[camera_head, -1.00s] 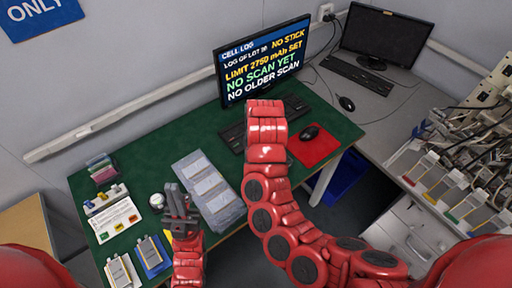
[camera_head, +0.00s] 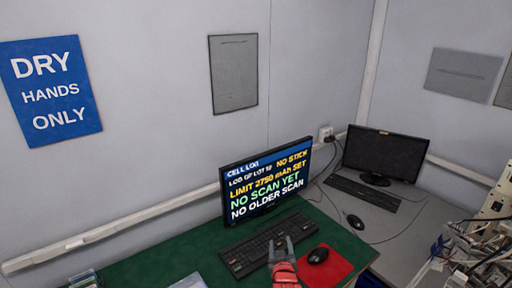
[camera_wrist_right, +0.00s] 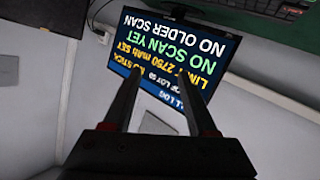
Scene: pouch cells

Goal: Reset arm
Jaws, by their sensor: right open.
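My right gripper (camera_head: 283,249) shows at the bottom of the head view, by the front edge of the keyboard. Its two fingers are apart with nothing between them. In the right wrist view the open fingers (camera_wrist_right: 158,95) point toward the monitor screen, which appears upside down. My left gripper is outside the head view.
The lit monitor (camera_head: 266,183) stands on the green desk (camera_head: 160,262) behind a black keyboard (camera_head: 268,244). A mouse (camera_head: 318,255) lies on a red mat (camera_head: 335,268) right of my gripper. A second, dark monitor (camera_head: 385,155) and cabled equipment (camera_head: 490,245) are at right.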

